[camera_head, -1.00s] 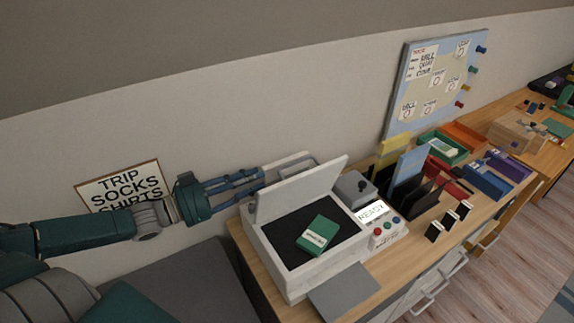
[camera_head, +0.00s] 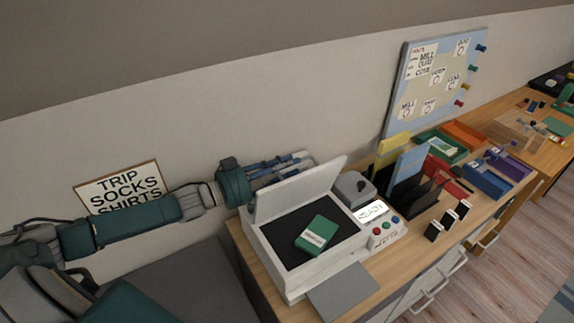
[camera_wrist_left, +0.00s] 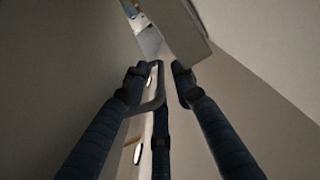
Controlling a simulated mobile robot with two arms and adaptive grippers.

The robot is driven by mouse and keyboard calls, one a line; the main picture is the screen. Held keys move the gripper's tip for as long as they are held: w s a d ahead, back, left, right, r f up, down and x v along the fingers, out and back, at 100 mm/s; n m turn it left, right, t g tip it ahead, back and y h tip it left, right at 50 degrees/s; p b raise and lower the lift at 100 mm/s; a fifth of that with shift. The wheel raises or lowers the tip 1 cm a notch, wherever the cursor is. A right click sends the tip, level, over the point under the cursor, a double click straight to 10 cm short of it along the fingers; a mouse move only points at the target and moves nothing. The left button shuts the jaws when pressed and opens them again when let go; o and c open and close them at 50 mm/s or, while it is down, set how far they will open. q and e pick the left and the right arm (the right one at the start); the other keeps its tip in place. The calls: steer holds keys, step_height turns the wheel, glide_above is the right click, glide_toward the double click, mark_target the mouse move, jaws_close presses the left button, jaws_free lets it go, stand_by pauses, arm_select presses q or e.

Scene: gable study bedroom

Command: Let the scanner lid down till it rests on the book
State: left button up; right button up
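The white scanner (camera_head: 272,262) stands on the wooden desk, its lid (camera_head: 300,190) raised and tilted up along the back. A green book (camera_head: 316,235) with a pale label lies on the dark glass (camera_head: 285,228). My left gripper (camera_head: 306,161) is behind the raised lid, its fingers pointing right along the wall. In the left wrist view the fingers (camera_wrist_left: 158,78) are spread apart, with a grey loop-shaped part between them and a pale panel beyond the tips. I cannot tell whether a finger touches the lid. My right gripper is not in view.
A control panel with a lit display (camera_head: 373,211) and coloured buttons is at the scanner's right. A grey box (camera_head: 353,187), a black file rack (camera_head: 415,195) and coloured trays stand further right. A sign (camera_head: 120,187) is on the wall behind my left arm.

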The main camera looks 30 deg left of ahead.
arm_select(q)
jaws_close()
